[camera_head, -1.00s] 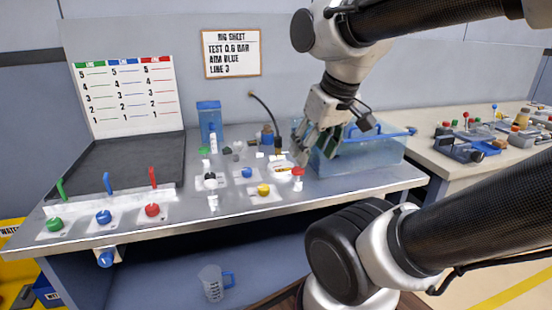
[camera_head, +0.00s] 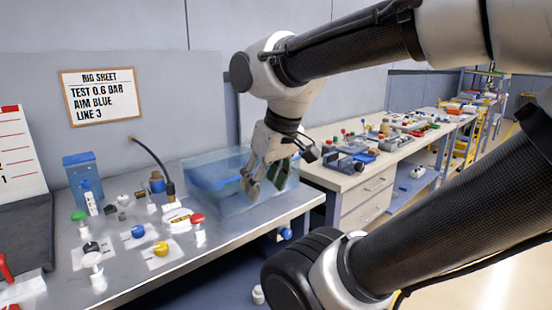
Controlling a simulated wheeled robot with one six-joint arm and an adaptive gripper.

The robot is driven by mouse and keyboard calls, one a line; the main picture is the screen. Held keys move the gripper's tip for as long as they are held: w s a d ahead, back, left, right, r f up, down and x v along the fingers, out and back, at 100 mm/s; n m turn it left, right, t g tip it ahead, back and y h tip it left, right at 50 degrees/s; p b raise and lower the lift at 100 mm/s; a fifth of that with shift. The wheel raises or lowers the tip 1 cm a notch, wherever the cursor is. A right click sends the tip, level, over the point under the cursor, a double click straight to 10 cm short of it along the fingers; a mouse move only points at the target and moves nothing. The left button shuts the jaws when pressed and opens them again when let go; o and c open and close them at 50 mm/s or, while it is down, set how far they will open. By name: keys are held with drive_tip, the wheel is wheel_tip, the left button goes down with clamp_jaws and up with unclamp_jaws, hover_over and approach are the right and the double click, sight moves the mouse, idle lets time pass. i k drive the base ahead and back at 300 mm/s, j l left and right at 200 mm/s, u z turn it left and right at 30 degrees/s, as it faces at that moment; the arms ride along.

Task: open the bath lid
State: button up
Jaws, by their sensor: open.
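The bath (camera_head: 225,202) is a clear blue, box-shaped tank on the right end of the metal bench. Its lid is hard to tell apart from the see-through walls, and I cannot tell whether it is shut. My gripper (camera_head: 265,181) points down with its fingers apart and nothing visible between them. It overlaps the right part of the bath in the picture and hides some of it. I cannot tell whether the fingers touch the bath or lid.
A black hose (camera_head: 153,155) arches up left of the bath. Several small valves and knobs, including a yellow knob (camera_head: 160,248) and a red-topped one (camera_head: 197,219), stand at the front left. A blue container (camera_head: 82,180) is farther left. A second bench (camera_head: 350,178) with parts stands right.

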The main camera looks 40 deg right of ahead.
sight(232, 179)
drive_tip(key=z, duration=0.75)
drive_tip(key=i+l+u, duration=0.15)
drive_tip(key=u, duration=0.2)
drive_tip(key=l+u, duration=0.3)
drive_tip(key=i+l, duration=0.05)
